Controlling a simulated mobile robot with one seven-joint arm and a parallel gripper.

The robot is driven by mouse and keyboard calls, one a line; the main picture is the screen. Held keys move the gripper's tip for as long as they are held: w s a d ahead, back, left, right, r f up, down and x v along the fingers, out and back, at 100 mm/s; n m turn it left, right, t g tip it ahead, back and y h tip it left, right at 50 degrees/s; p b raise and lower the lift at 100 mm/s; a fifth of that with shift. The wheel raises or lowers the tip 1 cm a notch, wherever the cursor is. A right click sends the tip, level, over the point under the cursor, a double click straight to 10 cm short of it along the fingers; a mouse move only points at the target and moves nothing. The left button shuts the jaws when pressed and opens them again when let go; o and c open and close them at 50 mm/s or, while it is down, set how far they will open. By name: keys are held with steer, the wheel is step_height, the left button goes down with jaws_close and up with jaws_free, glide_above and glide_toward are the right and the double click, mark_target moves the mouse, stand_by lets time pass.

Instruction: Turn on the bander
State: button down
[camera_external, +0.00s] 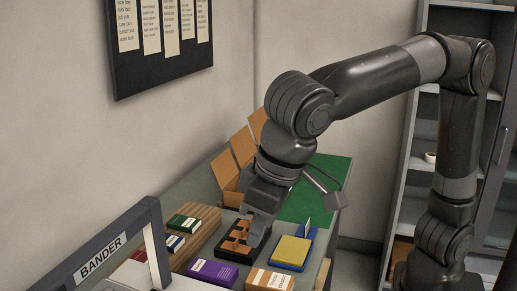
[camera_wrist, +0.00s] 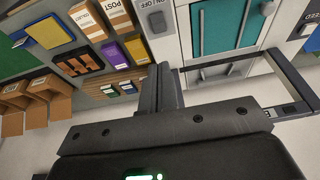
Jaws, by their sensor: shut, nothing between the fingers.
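The bander is a dark grey arch frame (camera_external: 148,226) with a "BANDER" label, cut off at the lower left of the external view. A similar dark frame (camera_wrist: 290,75) shows at the right of the wrist view; its label is not readable there. A grey switch box (camera_wrist: 155,20) with an "ON/OFF" label sits at the top middle of the wrist view. My gripper (camera_external: 258,232) points down over the table, by the dark tray with orange strips. In the wrist view my gripper (camera_wrist: 163,85) is shut and empty, apart from the switch box. The switch's setting cannot be told.
Purple (camera_external: 212,271), orange-brown (camera_external: 270,280) and green (camera_external: 184,222) boxes stand close around my gripper. A blue tray with a yellow top (camera_external: 291,252) lies to its right. Open cardboard boxes (camera_external: 241,147) and a green mat (camera_external: 322,180) are behind. A shelf (camera_external: 424,130) stands at the right.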

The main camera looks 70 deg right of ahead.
steer(key=x, duration=1.4)
steer(key=shift+w+f+g, duration=0.15)
steer(key=shift+f+g, duration=0.05)
steer(key=shift+g, duration=0.1)
steer(key=shift+s+r, duration=0.15)
steer(key=shift+s, duration=0.7)
steer(key=shift+r, duration=0.1)
steer(key=v, duration=1.3)
steer(key=shift+s+r, duration=0.3)
steer(key=shift+s, duration=0.15)
